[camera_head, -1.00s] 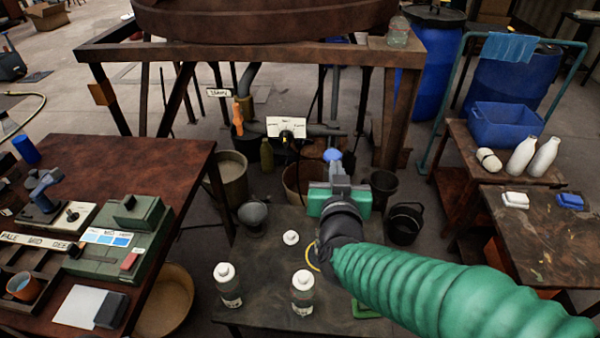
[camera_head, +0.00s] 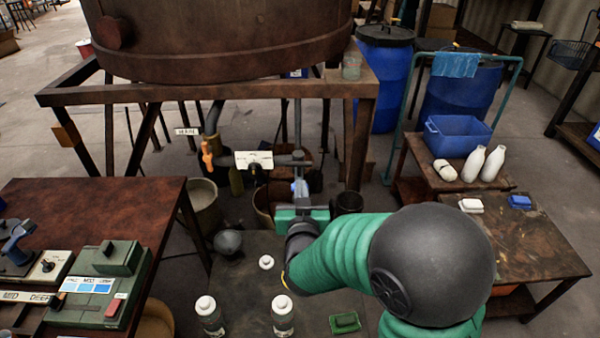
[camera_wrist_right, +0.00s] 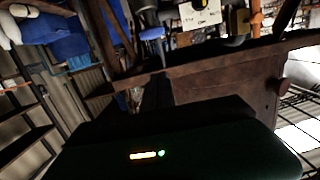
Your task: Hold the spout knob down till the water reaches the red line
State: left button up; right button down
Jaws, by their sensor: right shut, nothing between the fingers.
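A blue knob (camera_head: 299,185) sits on the pipework below the big brown vat (camera_head: 225,35). My right gripper (camera_head: 300,196) is shut and empty, with its tips close to the knob in the head view. I cannot tell whether they touch there. In the right wrist view, the blue knob (camera_wrist_right: 152,33) shows beyond the dark fingers (camera_wrist_right: 158,88), with a visible gap in the picture. A brown bucket (camera_head: 264,204) stands below the pipe, partly hidden by my gripper. No red line or water level can be made out. My left gripper is not in view.
A white label plate (camera_head: 254,159) and an orange handle (camera_head: 207,155) are on the pipes. Bottles (camera_head: 283,315) stand on the low dark table (camera_head: 245,270) under my arm. A control bench (camera_head: 150,200) is at left; side tables (camera_head: 530,240) stand at right.

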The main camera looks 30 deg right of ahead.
pick_arm(q)
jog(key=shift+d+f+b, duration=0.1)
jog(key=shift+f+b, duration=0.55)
jog(key=shift+b, duration=0.5)
pick_arm(e)
jog(key=w+d+f, duration=0.3)
jog(key=w+f, duration=0.2)
